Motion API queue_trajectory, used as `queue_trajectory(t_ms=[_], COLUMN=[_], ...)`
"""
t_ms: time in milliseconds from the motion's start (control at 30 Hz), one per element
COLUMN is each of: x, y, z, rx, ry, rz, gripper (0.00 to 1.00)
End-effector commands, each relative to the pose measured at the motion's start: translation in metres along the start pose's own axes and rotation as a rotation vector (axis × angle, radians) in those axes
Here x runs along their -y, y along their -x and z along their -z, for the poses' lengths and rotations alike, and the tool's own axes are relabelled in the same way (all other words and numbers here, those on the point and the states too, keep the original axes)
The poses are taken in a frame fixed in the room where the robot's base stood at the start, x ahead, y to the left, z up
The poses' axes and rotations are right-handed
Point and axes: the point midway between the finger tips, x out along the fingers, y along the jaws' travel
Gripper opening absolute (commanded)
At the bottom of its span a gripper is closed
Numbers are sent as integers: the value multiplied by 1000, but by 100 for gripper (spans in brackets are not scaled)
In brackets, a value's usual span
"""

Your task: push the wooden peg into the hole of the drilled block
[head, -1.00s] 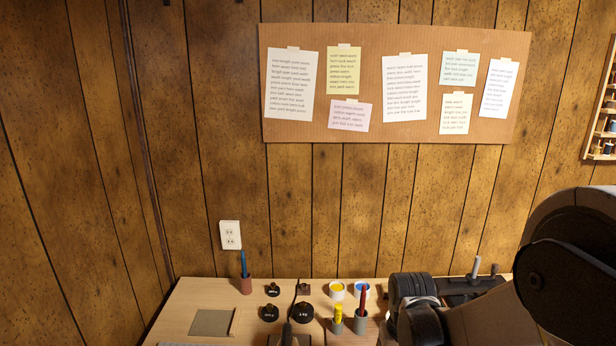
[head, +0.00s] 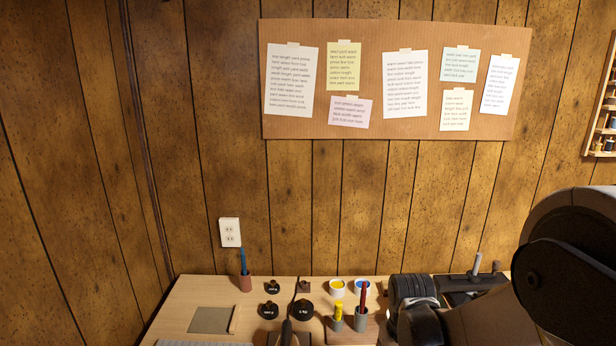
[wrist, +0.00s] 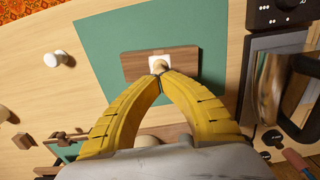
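The drilled block (wrist: 186,63) is a brown wooden bar lying on a green mat in the wrist view, with a white square patch at its middle. The wooden peg (wrist: 162,63) is a small pale piece at that patch; how deep it sits in the hole cannot be told. My gripper (wrist: 160,73) has two yellow fingers whose tips come together right at the peg's near end. I see no clear gap holding the peg between them; the tips appear to touch or overlap it. The fingertips are not seen in the head view.
A white knob-like piece (wrist: 58,58) stands left of the green mat (wrist: 120,32). A dark device (wrist: 278,14) and a metal-edged tool lie at the right. In the head view, weights (head: 302,309), pots and pen holders (head: 360,320) crowd the table beside my arm.

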Motion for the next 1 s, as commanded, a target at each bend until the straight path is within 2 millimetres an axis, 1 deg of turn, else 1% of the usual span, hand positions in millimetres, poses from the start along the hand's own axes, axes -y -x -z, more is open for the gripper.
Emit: queue_trajectory(t_ms=[1000], x=[0], y=[-21], z=[0], rx=[0], ry=[0], rz=[0], gripper=[0])
